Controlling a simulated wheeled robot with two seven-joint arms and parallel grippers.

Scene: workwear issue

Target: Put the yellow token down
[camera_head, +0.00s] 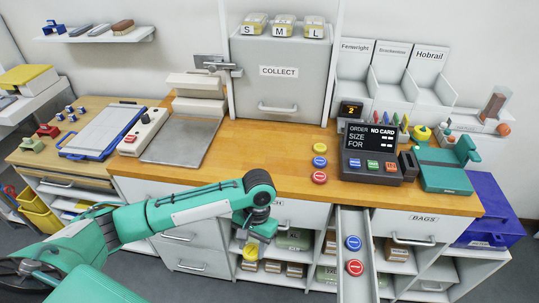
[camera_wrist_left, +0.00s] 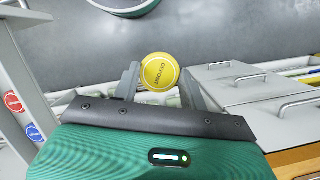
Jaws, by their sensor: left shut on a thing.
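My left gripper (camera_head: 252,244) hangs in front of the counter, below the worktop's front edge. It is shut on a round yellow token (camera_head: 250,252). In the left wrist view the yellow token (camera_wrist_left: 160,72) sits between the two fingertips, with dark lettering on its face and the grey floor behind it. Another yellow token (camera_head: 320,147) lies on the wooden worktop (camera_head: 260,150), in a column with a blue token (camera_head: 320,161) and a red token (camera_head: 319,177). My right gripper is not in view.
An order terminal (camera_head: 371,155) stands right of the worktop tokens. A grey COLLECT cabinet (camera_head: 280,85) stands behind.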

